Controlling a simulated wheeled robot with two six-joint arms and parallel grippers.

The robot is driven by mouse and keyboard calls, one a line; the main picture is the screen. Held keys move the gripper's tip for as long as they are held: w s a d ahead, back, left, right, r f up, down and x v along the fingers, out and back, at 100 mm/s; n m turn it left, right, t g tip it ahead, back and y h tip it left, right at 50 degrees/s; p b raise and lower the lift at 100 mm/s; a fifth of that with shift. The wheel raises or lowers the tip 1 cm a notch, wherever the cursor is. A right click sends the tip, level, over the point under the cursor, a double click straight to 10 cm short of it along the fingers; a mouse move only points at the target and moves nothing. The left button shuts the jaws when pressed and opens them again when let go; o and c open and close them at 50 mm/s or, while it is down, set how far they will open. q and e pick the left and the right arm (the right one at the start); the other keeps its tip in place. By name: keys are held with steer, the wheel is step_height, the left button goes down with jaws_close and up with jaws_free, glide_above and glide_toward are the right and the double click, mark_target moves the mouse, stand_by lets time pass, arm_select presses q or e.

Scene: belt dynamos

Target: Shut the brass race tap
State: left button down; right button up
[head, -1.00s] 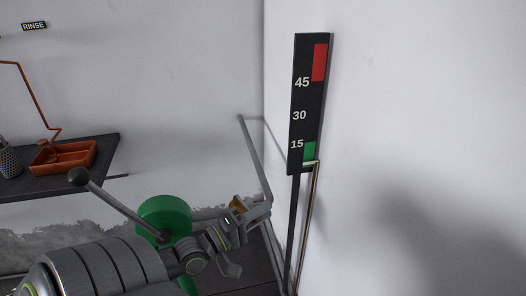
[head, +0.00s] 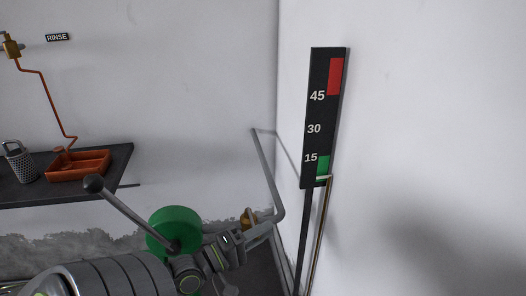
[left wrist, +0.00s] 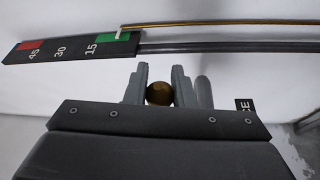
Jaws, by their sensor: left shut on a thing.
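The brass race tap (head: 249,216) shows as a small brass shape low in the head view, partly hidden behind my left gripper (head: 250,230). In the left wrist view its round brass end (left wrist: 159,93) sits between the two grey fingers of my left gripper (left wrist: 159,78). The fingers are shut on it. A dark label ending in "CE" (left wrist: 244,105) is partly hidden behind the gripper. My right gripper is in neither view.
A black gauge board (head: 322,118) stands right of the gripper, its pale pointer by the green band. A grey pipe (head: 266,172) bends down beside the gripper. A green wheel (head: 172,222) is close left. A dark shelf (head: 60,192) holds an orange tray (head: 78,167).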

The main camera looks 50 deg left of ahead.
arm_select(q)
steer(key=shift+s+f, duration=0.1)
steer(key=c, duration=1.6)
jaws_free()
steer(key=o, duration=0.4)
steer(key=shift+s, duration=0.15)
steer(key=s+a, duration=0.1)
steer(key=s, duration=0.7)
steer(key=s+a+f+b, duration=0.1)
steer(key=s, duration=0.8)
steer(key=shift+a+f, duration=0.25)
steer(key=shift+f, duration=0.05)
